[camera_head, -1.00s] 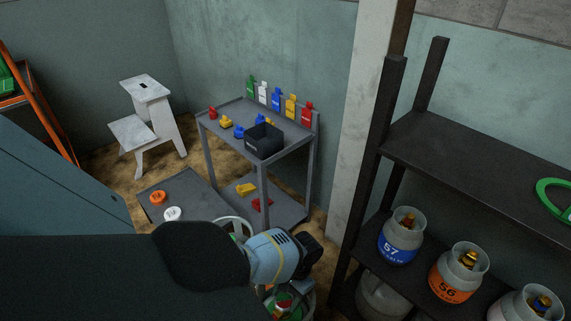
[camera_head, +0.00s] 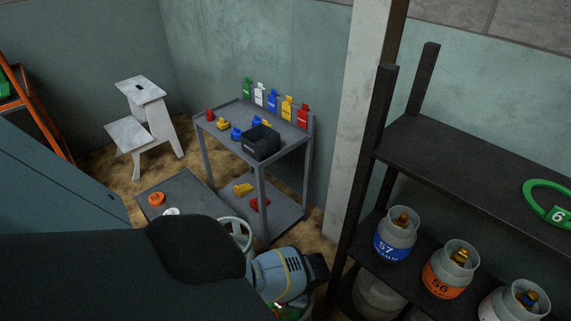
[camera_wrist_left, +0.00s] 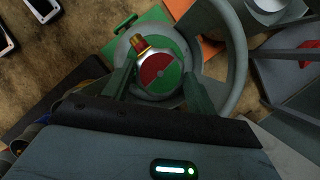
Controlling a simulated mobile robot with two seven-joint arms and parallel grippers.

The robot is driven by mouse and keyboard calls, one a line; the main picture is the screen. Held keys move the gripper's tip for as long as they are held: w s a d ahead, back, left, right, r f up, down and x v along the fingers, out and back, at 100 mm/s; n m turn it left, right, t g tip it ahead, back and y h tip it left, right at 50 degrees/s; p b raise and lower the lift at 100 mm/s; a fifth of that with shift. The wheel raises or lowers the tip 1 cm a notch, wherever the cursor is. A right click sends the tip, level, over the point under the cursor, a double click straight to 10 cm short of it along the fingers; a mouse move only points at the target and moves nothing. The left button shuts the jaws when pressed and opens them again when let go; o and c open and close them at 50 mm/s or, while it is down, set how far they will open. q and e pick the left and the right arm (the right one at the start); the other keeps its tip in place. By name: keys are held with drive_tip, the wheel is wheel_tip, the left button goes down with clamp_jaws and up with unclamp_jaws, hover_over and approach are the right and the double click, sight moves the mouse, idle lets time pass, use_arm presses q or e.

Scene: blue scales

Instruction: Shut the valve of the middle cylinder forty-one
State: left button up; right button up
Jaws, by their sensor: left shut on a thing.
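In the left wrist view a valve knob (camera_wrist_left: 160,75) with a red and green face and a brass fitting sits inside the grey collar of a cylinder (camera_wrist_left: 238,65). The fingers of my left gripper (camera_wrist_left: 157,92) are on either side of the knob, shut on it. In the head view my left gripper (camera_head: 285,275) reaches down at the bottom centre, hiding most of the cylinder below. A pale collar (camera_head: 236,232) shows behind my arm. No number forty-one is readable. My right gripper is not in view.
A shelf (camera_head: 460,170) at the right holds cylinders 57 (camera_head: 394,236) and 56 (camera_head: 450,271), another cylinder and a green ring (camera_head: 552,204). A grey cart (camera_head: 285,205) with coloured tags and a black box (camera_head: 261,143) stands behind. A step stool (camera_head: 147,130) is at the left.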

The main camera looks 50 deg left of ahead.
use_arm(q)
drive_tip(key=shift+m, duration=0.4)
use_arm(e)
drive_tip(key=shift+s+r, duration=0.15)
use_arm(q)
drive_tip(key=shift+d+m+t, duration=0.1)
drive_tip(key=shift+m+t, duration=0.2)
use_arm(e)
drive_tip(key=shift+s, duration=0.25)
use_arm(q)
drive_tip(key=o, duration=1)
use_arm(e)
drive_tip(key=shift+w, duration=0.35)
